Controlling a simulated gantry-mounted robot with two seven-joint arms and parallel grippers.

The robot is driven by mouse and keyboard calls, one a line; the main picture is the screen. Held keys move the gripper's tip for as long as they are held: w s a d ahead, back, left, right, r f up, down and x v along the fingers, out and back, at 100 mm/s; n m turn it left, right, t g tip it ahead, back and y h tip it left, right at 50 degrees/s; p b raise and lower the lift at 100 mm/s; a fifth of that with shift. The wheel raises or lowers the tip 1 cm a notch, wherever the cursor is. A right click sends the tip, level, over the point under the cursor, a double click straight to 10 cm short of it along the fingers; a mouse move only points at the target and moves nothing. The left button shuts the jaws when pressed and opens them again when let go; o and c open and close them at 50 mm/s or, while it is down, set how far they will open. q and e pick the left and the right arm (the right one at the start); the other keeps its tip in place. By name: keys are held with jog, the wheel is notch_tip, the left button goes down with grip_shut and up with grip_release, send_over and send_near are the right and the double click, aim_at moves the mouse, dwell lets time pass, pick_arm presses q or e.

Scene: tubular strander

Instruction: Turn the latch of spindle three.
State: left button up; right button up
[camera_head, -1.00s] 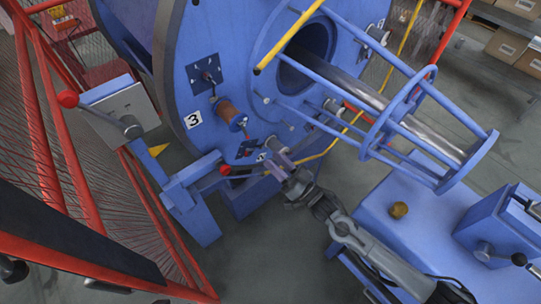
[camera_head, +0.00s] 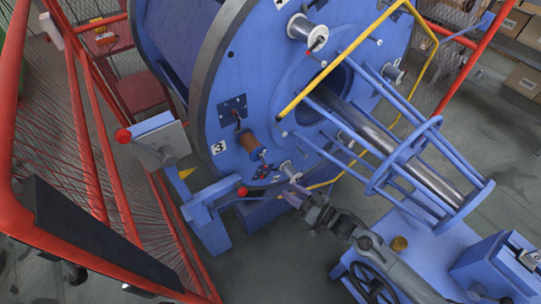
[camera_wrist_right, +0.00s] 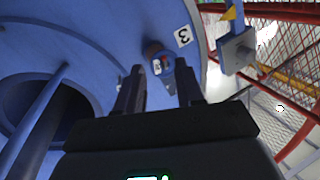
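The number 3 label (camera_head: 219,147) is on the face of the big blue drum (camera_head: 205,90). Beside it a copper-brown spool (camera_head: 249,142) sticks out, with a small dark blue and red piece (camera_head: 263,169) at its outer end. I cannot tell the latch's exact position. My right gripper (camera_head: 289,194) is below and right of the spool, apart from it. In the right wrist view its two dark fingers (camera_wrist_right: 160,88) are spread with nothing between them. The spool (camera_wrist_right: 152,50) and label (camera_wrist_right: 183,37) show beyond the fingertips. My left gripper is not in view.
A yellow bar (camera_head: 345,58) and a blue tubular cage (camera_head: 408,158) around a steel shaft (camera_head: 415,168) stand right of the spool. A red-knobbed lever (camera_head: 242,191) is just left of my right gripper. Red fencing (camera_head: 95,140) closes off the left side.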

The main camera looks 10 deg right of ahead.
aim_at(263, 161)
notch_tip(263, 161, up, 4)
jog(key=p, duration=0.3)
pick_arm(q)
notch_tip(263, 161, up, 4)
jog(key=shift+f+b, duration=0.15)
jog(key=shift+b, duration=0.2)
pick_arm(e)
jog(key=x, duration=1)
jog(key=shift+w+d, duration=0.2)
jog(key=shift+w, duration=0.2)
jog(key=shift+r, duration=0.1)
grip_shut()
